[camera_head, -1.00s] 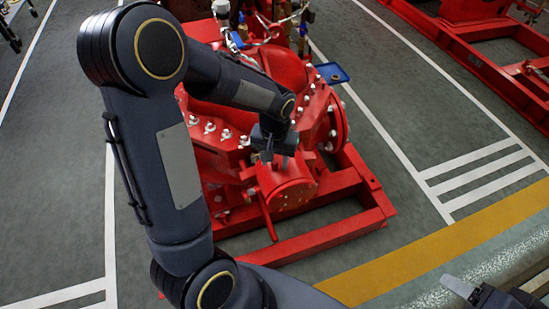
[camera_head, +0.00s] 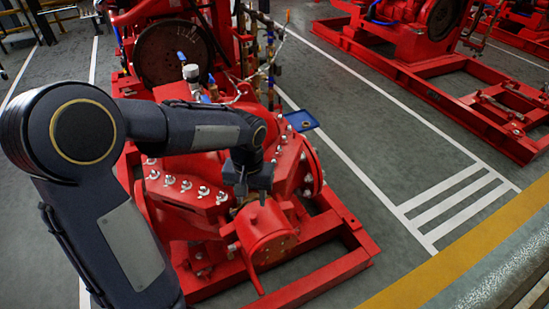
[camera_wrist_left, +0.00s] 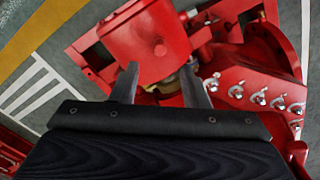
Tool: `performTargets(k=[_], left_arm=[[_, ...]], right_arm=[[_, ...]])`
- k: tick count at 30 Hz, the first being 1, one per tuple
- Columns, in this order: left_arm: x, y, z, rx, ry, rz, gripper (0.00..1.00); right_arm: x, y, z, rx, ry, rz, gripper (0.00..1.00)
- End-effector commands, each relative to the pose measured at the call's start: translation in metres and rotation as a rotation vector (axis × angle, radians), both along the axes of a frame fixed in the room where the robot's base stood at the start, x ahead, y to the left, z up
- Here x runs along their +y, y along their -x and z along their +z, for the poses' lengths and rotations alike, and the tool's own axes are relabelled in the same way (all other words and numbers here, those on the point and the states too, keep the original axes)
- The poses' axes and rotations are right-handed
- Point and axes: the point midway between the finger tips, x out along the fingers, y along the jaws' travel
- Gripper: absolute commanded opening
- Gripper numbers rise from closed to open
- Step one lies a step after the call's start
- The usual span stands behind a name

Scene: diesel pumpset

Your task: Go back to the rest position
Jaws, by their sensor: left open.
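My left gripper (camera_head: 250,192) reaches over the red pump (camera_head: 215,185) in the head view, just behind a red cylindrical housing (camera_head: 264,232). In the left wrist view my left gripper (camera_wrist_left: 163,82) has its two fingers spread apart. Between and beyond the fingertips is the red housing (camera_wrist_left: 145,42) with a small brass-coloured part (camera_wrist_left: 165,82) below it. I see nothing held between the fingers; whether they touch the pump cannot be told. My right gripper is out of the head view.
The pump sits on a red frame (camera_head: 330,279). A blue tray (camera_head: 301,121) lies behind it on the right. Another red pumpset (camera_head: 430,65) stands at the back right. Grey floor with white lines is clear between them. A yellow stripe (camera_head: 440,268) runs at lower right.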

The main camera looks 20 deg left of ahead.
Motion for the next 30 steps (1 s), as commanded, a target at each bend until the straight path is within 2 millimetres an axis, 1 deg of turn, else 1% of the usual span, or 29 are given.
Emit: performTargets(k=[5,8,11,12,15,18,24,30], left_arm=[[0.0,0.002,0.002,-0.006,0.006,0.001,0.41],[0.001,0.014,0.013,-0.034,0.04,0.001,0.41],[0.0,0.038,0.033,-0.097,0.103,-0.004,0.41],[-0.002,0.051,0.041,-0.13,0.133,-0.009,0.41],[-0.008,0.083,0.058,-0.218,0.2,-0.028,0.41],[-0.016,0.108,0.067,-0.293,0.243,-0.046,0.41],[-0.028,0.143,0.073,-0.411,0.285,-0.075,0.41],[-0.04,0.167,0.072,-0.512,0.304,-0.097,0.41]], right_arm=[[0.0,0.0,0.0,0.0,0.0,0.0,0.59],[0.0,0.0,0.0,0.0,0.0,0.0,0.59],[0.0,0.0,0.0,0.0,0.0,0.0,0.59],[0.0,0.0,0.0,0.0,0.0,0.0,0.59],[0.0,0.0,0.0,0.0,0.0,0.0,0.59],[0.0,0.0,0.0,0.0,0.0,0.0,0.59],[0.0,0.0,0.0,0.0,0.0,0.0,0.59],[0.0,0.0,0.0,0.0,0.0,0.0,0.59]])
